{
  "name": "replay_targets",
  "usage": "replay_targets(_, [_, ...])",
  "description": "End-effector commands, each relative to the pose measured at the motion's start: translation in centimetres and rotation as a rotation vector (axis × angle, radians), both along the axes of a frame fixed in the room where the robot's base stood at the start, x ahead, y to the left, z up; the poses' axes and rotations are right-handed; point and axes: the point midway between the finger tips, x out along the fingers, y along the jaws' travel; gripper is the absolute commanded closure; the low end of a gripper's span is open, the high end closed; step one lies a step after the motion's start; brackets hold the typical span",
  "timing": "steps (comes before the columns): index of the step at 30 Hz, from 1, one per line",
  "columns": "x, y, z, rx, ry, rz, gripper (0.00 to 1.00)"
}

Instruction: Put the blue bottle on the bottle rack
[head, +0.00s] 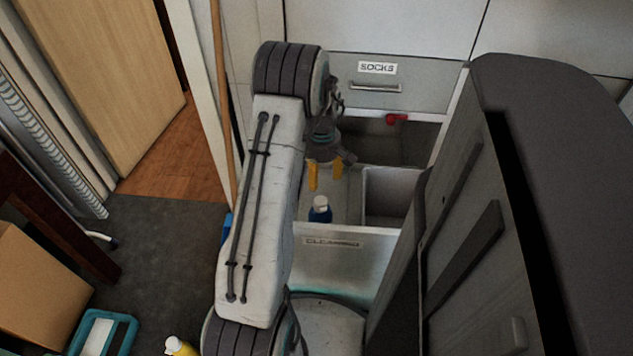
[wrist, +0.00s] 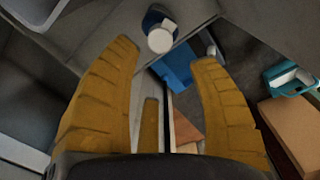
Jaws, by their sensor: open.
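The blue bottle (head: 320,214) has a white cap and stands inside the open drawer labelled CLEANING (head: 333,243), near its front panel. My gripper (head: 326,176) has yellow fingers, open and empty, above the drawer and a little behind the bottle in the head view. In the wrist view the blue bottle (wrist: 151,20) shows beyond and between the fingertips of my gripper (wrist: 166,55), mostly as a white cap. The fingers do not touch it. I cannot make out a bottle rack for certain in either view.
A grey bin (head: 388,192) sits right of the bottle in the drawer. A red item (head: 396,119) lies behind. A SOCKS drawer front (head: 375,88) is at the back. A yellow bottle (head: 180,347), teal tray (head: 125,325) and cardboard box (head: 35,285) are at lower left.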

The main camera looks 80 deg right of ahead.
Motion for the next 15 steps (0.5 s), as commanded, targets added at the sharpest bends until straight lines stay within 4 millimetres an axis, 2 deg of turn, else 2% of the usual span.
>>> replay_targets(3, [0.0,0.0,0.6,-0.001,0.0,0.0,0.45])
replay_targets(11, [0.0,0.0,0.8,-0.001,0.0,0.0,0.45])
replay_targets(15, [1.4,0.2,1.5,-0.006,0.0,0.01,0.45])
